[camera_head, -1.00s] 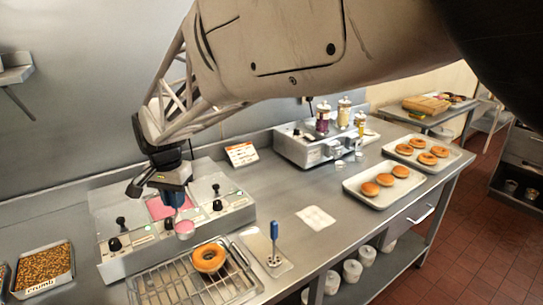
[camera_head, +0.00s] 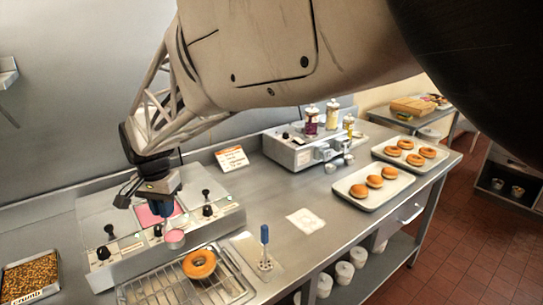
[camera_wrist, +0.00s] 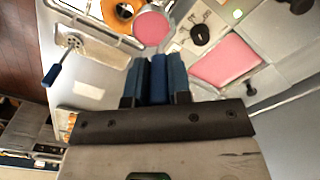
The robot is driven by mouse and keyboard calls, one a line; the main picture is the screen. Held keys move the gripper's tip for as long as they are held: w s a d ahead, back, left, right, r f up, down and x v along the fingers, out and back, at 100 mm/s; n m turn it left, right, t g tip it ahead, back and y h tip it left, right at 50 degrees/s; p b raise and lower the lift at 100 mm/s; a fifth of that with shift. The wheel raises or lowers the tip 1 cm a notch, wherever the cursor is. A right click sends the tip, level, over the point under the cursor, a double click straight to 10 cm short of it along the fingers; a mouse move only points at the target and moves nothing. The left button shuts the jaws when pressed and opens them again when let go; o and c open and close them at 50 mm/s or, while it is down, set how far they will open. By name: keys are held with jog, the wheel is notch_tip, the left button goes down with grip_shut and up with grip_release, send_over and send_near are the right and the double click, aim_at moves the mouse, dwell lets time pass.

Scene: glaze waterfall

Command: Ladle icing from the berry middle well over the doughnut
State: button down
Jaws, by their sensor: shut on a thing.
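My gripper (camera_head: 163,198) is shut on the blue handle (camera_wrist: 158,78) of a ladle, between its two fingers in the wrist view. The ladle's round bowl (camera_head: 174,239) shows pink icing, also in the wrist view (camera_wrist: 152,28). The bowl is in front of the pink middle well (camera_head: 148,217), between the well unit and the doughnut. The well also shows in the wrist view (camera_wrist: 226,60). The golden ring doughnut (camera_head: 187,269) lies on a wire rack (camera_head: 160,291), with no pink visible on it. In the wrist view the doughnut (camera_wrist: 112,22) is beside the bowl.
Black knobs (camera_head: 206,210) stand on the well unit. A crumb tray (camera_head: 30,276) is at the left. A second dispenser (camera_head: 300,150) and trays of doughnuts (camera_head: 372,187) are farther right. Counter around the white paper (camera_head: 306,221) is clear.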

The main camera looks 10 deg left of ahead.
jog(key=shift+f, duration=1.15)
jog(key=shift+s+d, duration=0.15)
jog(key=shift+d, duration=0.15)
jog(key=shift+s+d+r+y, duration=0.15)
jog(key=shift+s+d+y, duration=0.15)
jog(key=shift+d+y, duration=0.3)
jog(key=shift+s+d, duration=0.15)
jog(key=shift+d, duration=0.05)
jog(key=shift+s+d+r+y, duration=0.2)
jog(key=shift+s+d+y, duration=0.25)
jog(key=shift+d+y, duration=0.3)
jog(key=shift+s+d, duration=0.15)
jog(key=shift+d, duration=0.15)
jog(key=shift+s+d+r+y, duration=0.1)
jog(key=shift+s+d+y, duration=0.05)
jog(key=shift+d+y, duration=0.25)
jog(key=shift+w+d+y, duration=0.15)
jog(key=shift+d+y, duration=0.35)
jog(key=shift+d, duration=0.35)
jog(key=shift+w+d+y, duration=0.15)
jog(key=shift+d+y, duration=0.3)
jog(key=shift+d, duration=0.4)
jog(key=shift+d, duration=0.3)
